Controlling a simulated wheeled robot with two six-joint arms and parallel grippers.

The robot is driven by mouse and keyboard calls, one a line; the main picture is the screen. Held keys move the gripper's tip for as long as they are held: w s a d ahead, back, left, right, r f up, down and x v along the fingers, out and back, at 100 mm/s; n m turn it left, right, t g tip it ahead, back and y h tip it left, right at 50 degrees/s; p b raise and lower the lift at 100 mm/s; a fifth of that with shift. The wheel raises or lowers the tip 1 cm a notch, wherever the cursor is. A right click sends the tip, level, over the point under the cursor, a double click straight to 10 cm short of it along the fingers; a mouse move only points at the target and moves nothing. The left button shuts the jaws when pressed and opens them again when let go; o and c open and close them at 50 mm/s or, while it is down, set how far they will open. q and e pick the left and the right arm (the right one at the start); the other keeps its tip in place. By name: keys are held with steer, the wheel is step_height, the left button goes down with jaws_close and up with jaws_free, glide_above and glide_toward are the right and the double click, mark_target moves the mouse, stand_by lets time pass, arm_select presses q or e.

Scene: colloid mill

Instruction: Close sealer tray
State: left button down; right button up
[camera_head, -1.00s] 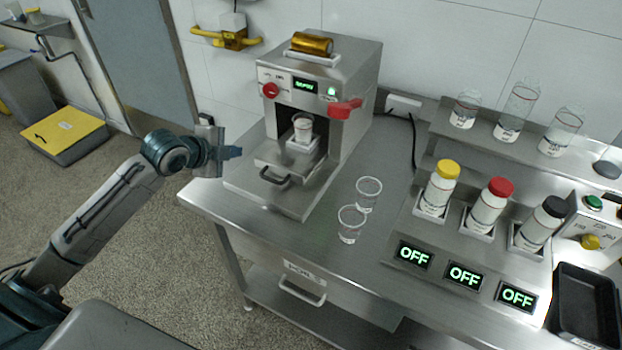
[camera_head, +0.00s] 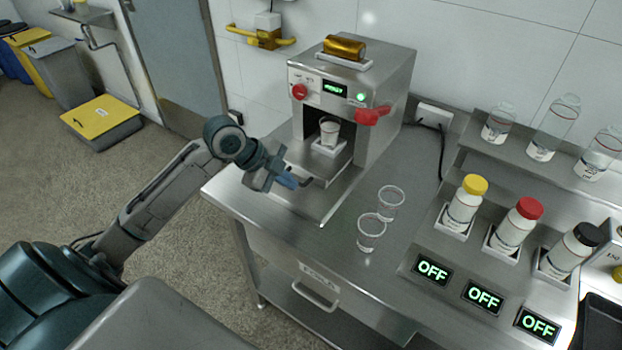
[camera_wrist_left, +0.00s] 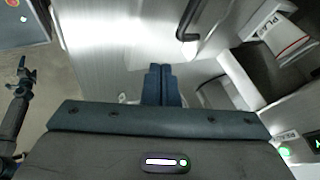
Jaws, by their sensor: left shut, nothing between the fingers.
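The sealer (camera_head: 395,85) is a steel box at the back of the bench, with a red lever and green display. The dark tray handle (camera_head: 320,184) is partly hidden by my left gripper (camera_head: 290,182). That gripper is shut and empty, just left of the handle. In the left wrist view the shut fingers (camera_wrist_left: 162,80) point toward the handle (camera_wrist_left: 187,22), with a gap. A small dark arm end, probably my right gripper (camera_wrist_left: 22,75), shows at the left; its jaws are unclear.
Two clear cups, a nearer one (camera_head: 371,232) and a farther one (camera_head: 390,203), stand right of the tray. Bottles with yellow (camera_head: 463,208), red and black caps stand farther right behind OFF displays. The bench's left edge is close below my left gripper.

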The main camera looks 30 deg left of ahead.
mark_target(342, 161)
arm_select(q)
steer(key=p+x, duration=0.1)
steer(key=x, duration=0.3)
steer(key=shift+w+d+f, duration=0.15)
steer(key=shift+d+f, duration=0.05)
steer(key=w+p, duration=0.1)
steer(key=w, duration=0.2)
steer(key=shift+d+f, duration=0.1)
steer(key=shift+d, duration=0.1)
steer(key=shift+w+f, duration=0.15)
steer(key=shift+w, duration=0.4)
steer(key=shift+w, duration=0.2)
steer(key=w, duration=0.3)
steer(key=w+b, duration=0.1)
steer(key=w, duration=0.3)
steer(key=w+d+b, duration=0.1)
steer(key=w, duration=0.3)
steer(key=shift+f, duration=0.1)
steer(key=shift+w, duration=0.1)
steer(key=shift+r, duration=0.25)
